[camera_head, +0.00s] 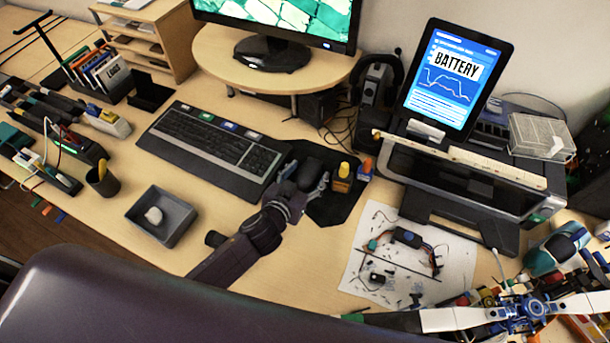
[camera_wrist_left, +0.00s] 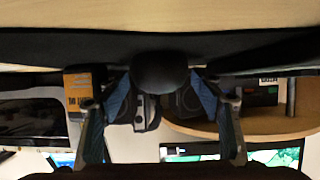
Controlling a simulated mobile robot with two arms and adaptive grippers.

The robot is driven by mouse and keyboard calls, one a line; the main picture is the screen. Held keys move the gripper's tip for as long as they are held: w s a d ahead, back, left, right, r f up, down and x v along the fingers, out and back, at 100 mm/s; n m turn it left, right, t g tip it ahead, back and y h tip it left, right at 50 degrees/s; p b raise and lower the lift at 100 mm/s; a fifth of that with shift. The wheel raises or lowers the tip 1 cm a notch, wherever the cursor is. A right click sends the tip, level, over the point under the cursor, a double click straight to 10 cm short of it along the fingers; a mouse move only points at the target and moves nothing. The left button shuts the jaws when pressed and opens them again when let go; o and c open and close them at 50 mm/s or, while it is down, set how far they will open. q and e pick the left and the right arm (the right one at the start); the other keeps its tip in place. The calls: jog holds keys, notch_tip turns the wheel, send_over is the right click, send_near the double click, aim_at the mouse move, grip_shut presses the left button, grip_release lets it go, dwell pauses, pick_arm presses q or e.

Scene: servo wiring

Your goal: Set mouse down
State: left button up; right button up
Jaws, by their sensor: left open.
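The black mouse (camera_head: 311,168) is on the dark mouse mat (camera_head: 345,205), right of the keyboard. My left gripper (camera_head: 306,176) is at the mouse, with its fingers spread to either side of it. In the left wrist view, which looks upside down, the dark rounded mouse (camera_wrist_left: 160,70) sits between the two blue-padded fingers of the gripper (camera_wrist_left: 161,98) and appears against the mat's dark strip (camera_wrist_left: 50,46). Small gaps seem to show beside it, but contact is hard to judge. My right gripper is not in view.
The keyboard (camera_head: 215,145) lies close on the left. Small yellow and orange bottles (camera_head: 342,178) stand close on the right. A grey tray (camera_head: 162,215) is at the front left, and a white sheet with parts (camera_head: 400,255) lies at the front right.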

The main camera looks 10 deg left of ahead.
pick_arm(q)
jog(key=v, duration=1.2)
jog(key=shift+r+b, duration=0.15)
jog(key=shift+b, duration=0.15)
